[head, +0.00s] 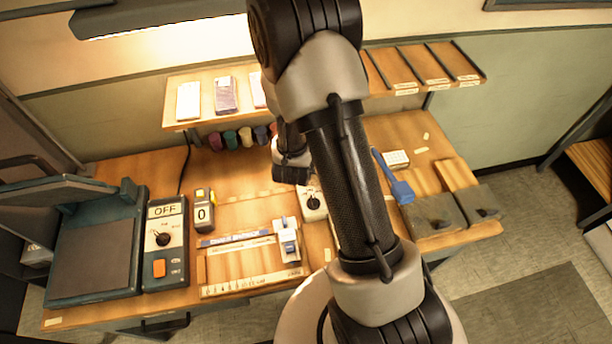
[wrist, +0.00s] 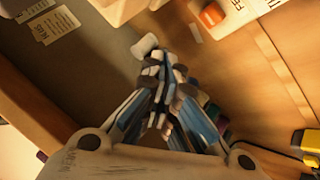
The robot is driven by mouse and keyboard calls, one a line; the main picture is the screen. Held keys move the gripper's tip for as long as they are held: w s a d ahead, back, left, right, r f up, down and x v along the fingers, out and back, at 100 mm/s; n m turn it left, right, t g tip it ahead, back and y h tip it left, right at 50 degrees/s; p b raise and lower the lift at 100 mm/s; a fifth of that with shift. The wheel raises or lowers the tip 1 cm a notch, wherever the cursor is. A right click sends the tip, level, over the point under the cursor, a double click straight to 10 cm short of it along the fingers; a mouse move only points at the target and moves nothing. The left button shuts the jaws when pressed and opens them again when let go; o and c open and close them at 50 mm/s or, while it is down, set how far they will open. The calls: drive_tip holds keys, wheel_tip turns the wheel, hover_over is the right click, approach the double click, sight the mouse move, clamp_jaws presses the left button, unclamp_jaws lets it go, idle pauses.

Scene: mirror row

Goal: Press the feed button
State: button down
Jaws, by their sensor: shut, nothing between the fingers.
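An orange button (wrist: 211,14) sits on a pale device with dark lettering at the top of the wrist view. I cannot read its label for certain. I cannot find this device in the head view, where my arm covers part of the table. Another orange button (head: 159,268) is on the control box (head: 165,243) marked OFF, below a black knob. My gripper (wrist: 158,60) is shut and empty, its fingertips apart from the orange button, which is up and to the right. In the head view my wrist is above the back of the table, with the fingertips hidden.
A shelf (head: 190,88) with packets and slots runs above the table's back. Coloured spools (head: 245,138) hang below it. A blue-handled tool (head: 401,188) and grey blocks are at right. A press (head: 92,255) stands at left.

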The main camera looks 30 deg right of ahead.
wheel_tip(320, 180, down, 7)
drive_tip(key=b, duration=0.4)
drive_tip(key=shift+r+b, duration=0.2)
drive_tip(key=shift+b, duration=0.2)
idle(0.8)
drive_tip(key=shift+f+b, duration=0.35)
drive_tip(key=shift+f, duration=0.05)
drive_tip(key=shift+f+b, duration=0.45)
drive_tip(key=shift+f, duration=0.1)
idle(0.5)
drive_tip(key=shift+r, duration=0.1)
drive_tip(key=shift+r+p, duration=0.75)
drive_tip(key=shift+r, duration=0.1)
drive_tip(key=shift+r, duration=0.1)
drive_tip(key=shift+r+p, duration=2.05)
drive_tip(key=shift+r, duration=0.35)
